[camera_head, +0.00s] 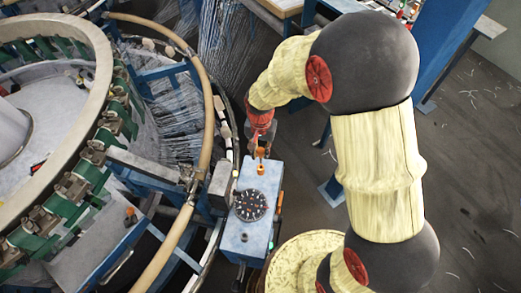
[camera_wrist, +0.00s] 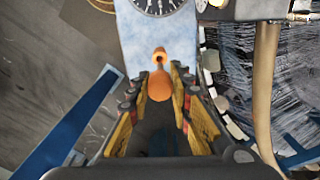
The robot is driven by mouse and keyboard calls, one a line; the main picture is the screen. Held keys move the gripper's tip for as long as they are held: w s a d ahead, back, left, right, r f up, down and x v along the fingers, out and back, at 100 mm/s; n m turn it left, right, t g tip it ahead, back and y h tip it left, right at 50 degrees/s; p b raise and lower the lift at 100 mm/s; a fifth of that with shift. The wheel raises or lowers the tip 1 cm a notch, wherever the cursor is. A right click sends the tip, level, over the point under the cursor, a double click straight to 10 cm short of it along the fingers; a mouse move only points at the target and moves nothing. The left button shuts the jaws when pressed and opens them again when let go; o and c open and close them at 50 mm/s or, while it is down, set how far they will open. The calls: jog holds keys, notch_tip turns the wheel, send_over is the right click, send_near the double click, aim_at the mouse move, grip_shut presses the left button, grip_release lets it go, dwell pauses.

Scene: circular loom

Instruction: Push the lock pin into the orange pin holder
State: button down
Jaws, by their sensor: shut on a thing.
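The lock pin shows as a round orange knob (camera_wrist: 160,86) between my fingers in the wrist view. In the head view its orange end (camera_head: 260,152) shows at my fingertips. My gripper (camera_wrist: 161,82) is shut on it, and it also shows in the head view (camera_head: 261,145), pointing down over the far end of the blue box. The orange pin holder (camera_wrist: 159,55) stands on the box top just beyond the knob, and it shows in the head view (camera_head: 261,168). I cannot tell whether the pin touches the holder; its shaft is hidden.
The blue box (camera_head: 255,232) carries a round black dial (camera_head: 251,205). An orange handle (camera_head: 280,199) is on its right side. The loom's curved rail (camera_head: 207,130) and weaving parts lie close on the left. Open floor (camera_head: 470,150) is on the right.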

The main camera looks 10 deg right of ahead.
aim_at(260, 158)
jog(key=shift+f+b, duration=0.35)
jog(key=shift+f, duration=0.45)
jog(key=shift+f, duration=0.2)
jog(key=shift+f+b, duration=0.35)
jog(key=shift+f+b, duration=0.45)
jog(key=shift+f, duration=0.25)
jog(key=shift+f+b, duration=1.3)
jog(key=shift+f, duration=0.8)
jog(key=c, duration=1.5)
grip_release()
jog(key=shift+r, duration=0.1)
jog(key=shift+c, duration=0.2)
notch_tip(260, 158, up, 12)
